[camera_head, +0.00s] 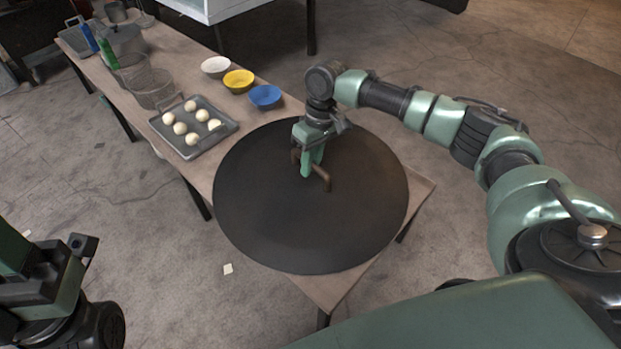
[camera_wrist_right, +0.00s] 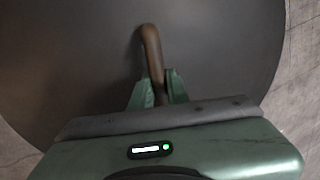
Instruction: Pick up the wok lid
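The wok lid (camera_head: 270,225) is a large dark round disc with a brown bar handle (camera_head: 326,180) at its middle. It lies over the near end of the table, and whatever is under it is hidden. My right gripper (camera_head: 306,172) is at the handle from above. In the right wrist view, the two green fingers (camera_wrist_right: 157,88) stand close on both sides of the handle (camera_wrist_right: 151,45) and appear shut on it. I cannot tell whether the lid is raised. My left gripper (camera_head: 78,250) is at the lower left, away from the table, and its fingers are not clear.
A grey tray (camera_head: 222,136) with several pale round pieces sits beyond the lid on the brown table (camera_head: 178,65). White (camera_head: 215,66), yellow (camera_head: 238,80) and blue (camera_head: 265,96) bowls stand along the table's right edge. Wire baskets (camera_head: 150,90) and bottles are farther back.

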